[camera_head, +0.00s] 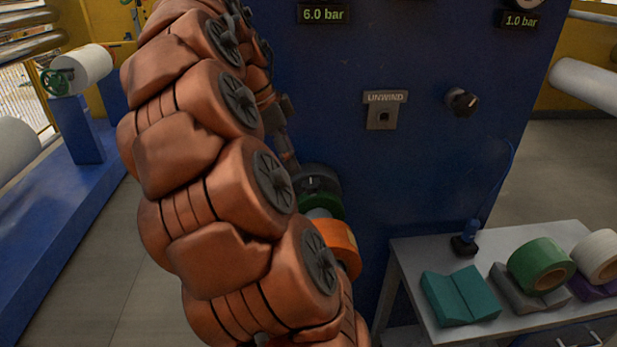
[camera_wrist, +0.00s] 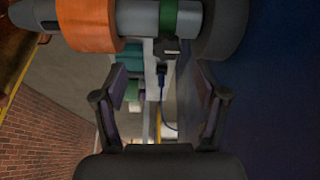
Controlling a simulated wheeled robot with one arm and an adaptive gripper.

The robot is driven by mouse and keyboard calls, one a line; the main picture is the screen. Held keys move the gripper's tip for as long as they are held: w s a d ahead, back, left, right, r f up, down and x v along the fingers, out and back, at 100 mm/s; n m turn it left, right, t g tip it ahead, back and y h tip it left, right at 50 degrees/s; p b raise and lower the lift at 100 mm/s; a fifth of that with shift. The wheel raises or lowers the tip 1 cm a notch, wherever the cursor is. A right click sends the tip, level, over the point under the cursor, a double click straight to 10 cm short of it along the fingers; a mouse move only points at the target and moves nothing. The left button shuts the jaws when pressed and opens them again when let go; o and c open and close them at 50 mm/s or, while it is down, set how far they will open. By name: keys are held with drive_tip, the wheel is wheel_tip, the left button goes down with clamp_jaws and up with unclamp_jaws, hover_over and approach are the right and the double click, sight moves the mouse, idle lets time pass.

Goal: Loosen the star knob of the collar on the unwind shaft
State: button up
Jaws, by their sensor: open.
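The unwind shaft (camera_wrist: 139,15) runs across the top of the wrist view. A green collar (camera_wrist: 170,14) sits on it beside a dark round hub (camera_wrist: 222,25). A dark star knob (camera_wrist: 169,47) with a small pale mark sticks out from the collar toward my gripper. My gripper (camera_wrist: 160,85) is open and empty, its two fingers spread. The knob lies ahead, beyond the fingertips and roughly centred between them, not visibly touched. In the head view the collar (camera_head: 325,207) shows partly past my arm; the knob and gripper fingers cannot be made out there.
An orange roll (camera_wrist: 88,24) is on the shaft left of the collar. A blue machine wall (camera_head: 420,150) stands close behind. A grey table (camera_head: 410,255) at right bears a teal block (camera_head: 460,296) and a green tape roll (camera_head: 541,265). Floor at left is clear.

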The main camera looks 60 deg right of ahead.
sight(311, 183)
drive_tip(key=shift+m, duration=0.6)
drive_tip(key=shift+d+r+p+x, duration=0.1)
drive_tip(key=shift+d+p+x, duration=0.2)
drive_tip(key=shift+x, duration=1.05)
drive_tip(key=shift+d+r+p+x, duration=0.1)
drive_tip(key=shift+d+p+x, duration=0.25)
drive_tip(key=shift+x, duration=0.95)
drive_tip(key=shift+d+r+p+x, duration=0.1)
drive_tip(key=shift+d+p+x, duration=0.15)
drive_tip(key=shift+x, duration=1.1)
drive_tip(key=shift+s, duration=0.1)
drive_tip(key=c, duration=1.1)
